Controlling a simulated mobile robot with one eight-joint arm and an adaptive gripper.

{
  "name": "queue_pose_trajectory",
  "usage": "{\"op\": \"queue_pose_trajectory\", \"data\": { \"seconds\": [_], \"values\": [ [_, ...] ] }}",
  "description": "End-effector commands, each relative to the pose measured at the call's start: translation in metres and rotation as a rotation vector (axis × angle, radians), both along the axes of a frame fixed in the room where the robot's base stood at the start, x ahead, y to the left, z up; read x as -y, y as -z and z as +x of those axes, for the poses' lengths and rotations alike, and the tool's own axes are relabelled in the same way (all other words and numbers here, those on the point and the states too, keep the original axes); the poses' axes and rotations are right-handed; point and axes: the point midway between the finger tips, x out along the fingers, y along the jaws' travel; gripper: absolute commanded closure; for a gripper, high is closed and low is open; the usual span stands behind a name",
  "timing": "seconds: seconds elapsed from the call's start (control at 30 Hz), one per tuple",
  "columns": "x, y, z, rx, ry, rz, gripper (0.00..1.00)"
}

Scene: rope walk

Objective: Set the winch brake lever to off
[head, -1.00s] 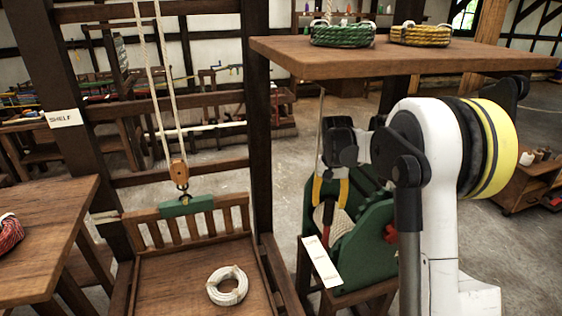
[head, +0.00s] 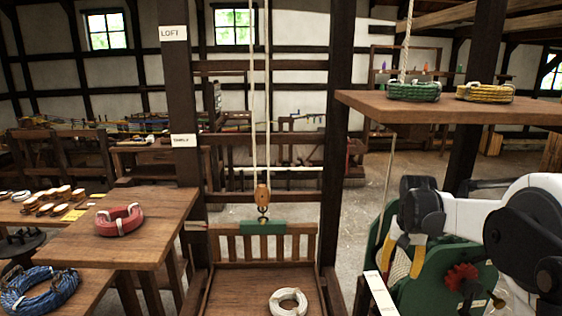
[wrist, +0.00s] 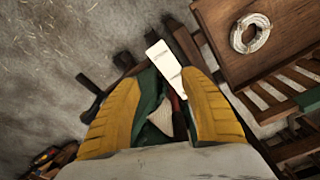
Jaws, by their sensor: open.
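The winch (head: 462,282) has a green housing with a pale rope drum and stands below the shelf at the right. In the wrist view, its green body (wrist: 149,92) and the drum (wrist: 161,117) lie between my fingers. A narrow red part, possibly the brake lever (wrist: 175,101), shows beside the white label plate (wrist: 163,62). The plate's writing is too small to read. My gripper (head: 403,265) has yellow fingers and is open above the winch, holding nothing. In the head view, the lever is hidden or cannot be made out. Its setting cannot be told.
A wooden shelf (head: 450,108) with green and yellow rope coils overhangs the winch. Left of it are a dark post (head: 340,130) and a hoist platform (head: 240,290) with a white coil (head: 288,301). A table (head: 150,225) with a red coil stands further left.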

Motion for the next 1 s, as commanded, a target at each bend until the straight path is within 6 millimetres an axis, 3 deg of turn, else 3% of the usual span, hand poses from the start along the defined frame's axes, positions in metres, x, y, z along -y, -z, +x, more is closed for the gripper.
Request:
{"op": "queue_pose_trajectory", "data": {
  "seconds": [0.37,0.6,0.8,1.0],
  "values": [
    [-0.041,-0.039,-0.055,0.111,-0.092,-0.025,0.48],
    [-0.083,-0.055,-0.133,0.247,-0.199,-0.053,0.48],
    [-0.112,-0.04,-0.205,0.371,-0.294,-0.08,0.48],
    [-0.13,-0.012,-0.255,0.473,-0.367,-0.101,0.48]
  ]
}}
